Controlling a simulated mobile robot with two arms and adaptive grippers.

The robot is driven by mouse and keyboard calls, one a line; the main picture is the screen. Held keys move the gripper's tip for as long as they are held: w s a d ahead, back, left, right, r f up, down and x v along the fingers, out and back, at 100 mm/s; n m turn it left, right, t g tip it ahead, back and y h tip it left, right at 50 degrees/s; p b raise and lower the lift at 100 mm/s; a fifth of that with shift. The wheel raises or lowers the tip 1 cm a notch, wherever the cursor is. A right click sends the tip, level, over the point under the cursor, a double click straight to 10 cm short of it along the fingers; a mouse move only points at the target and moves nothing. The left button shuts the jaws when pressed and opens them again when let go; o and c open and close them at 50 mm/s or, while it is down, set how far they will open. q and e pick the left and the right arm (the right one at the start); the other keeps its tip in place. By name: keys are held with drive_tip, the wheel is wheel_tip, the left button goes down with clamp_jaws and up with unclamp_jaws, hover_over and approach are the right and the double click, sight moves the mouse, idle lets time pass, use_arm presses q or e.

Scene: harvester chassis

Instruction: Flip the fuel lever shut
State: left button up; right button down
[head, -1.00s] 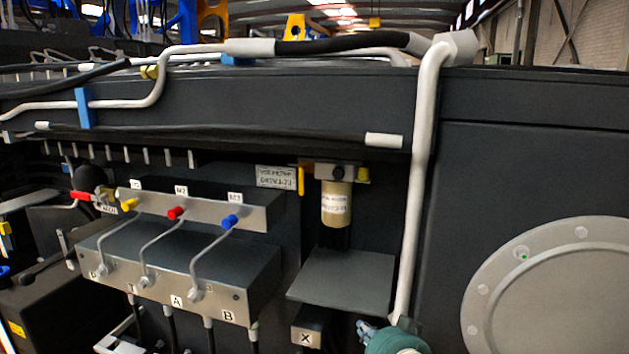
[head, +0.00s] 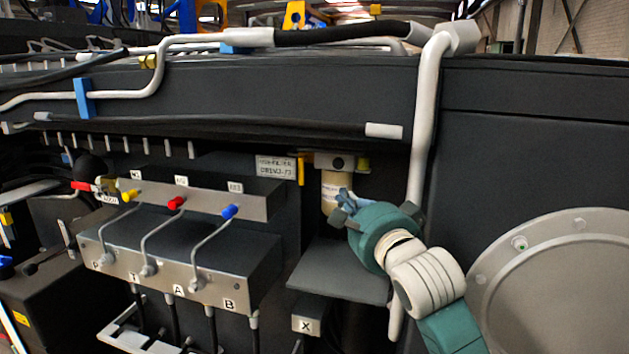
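A yellow lever (head: 301,170) hangs upright at the left of a metal filter head (head: 335,162) in the head view; I take it for the fuel lever. A small label plate (head: 276,167) is just left of it. A tan filter bowl (head: 332,184) hangs below the head. My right gripper (head: 342,205) has its fingers in front of the bowl's lower part, below and right of the yellow lever and apart from it. The gripper's body hides the bowl's bottom, and its finger gap is too small to tell. My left gripper is not in view.
Left is a valve block (head: 180,262) with bent levers tipped yellow, red and blue. A red-handled valve (head: 82,186) is further left. A grey shelf plate (head: 335,275) lies below the filter. A white pipe (head: 425,110) runs down at the right, partly behind my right arm.

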drive_tip(key=a+p+x, duration=0.1)
drive_tip(key=p+x, duration=0.2)
drive_tip(key=x, duration=0.3)
drive_tip(key=a+p+x, duration=0.1)
drive_tip(key=p+x, duration=0.2)
drive_tip(key=x, duration=0.3)
drive_tip(key=shift+a, duration=0.5)
drive_tip(key=shift+d+f, duration=0.15)
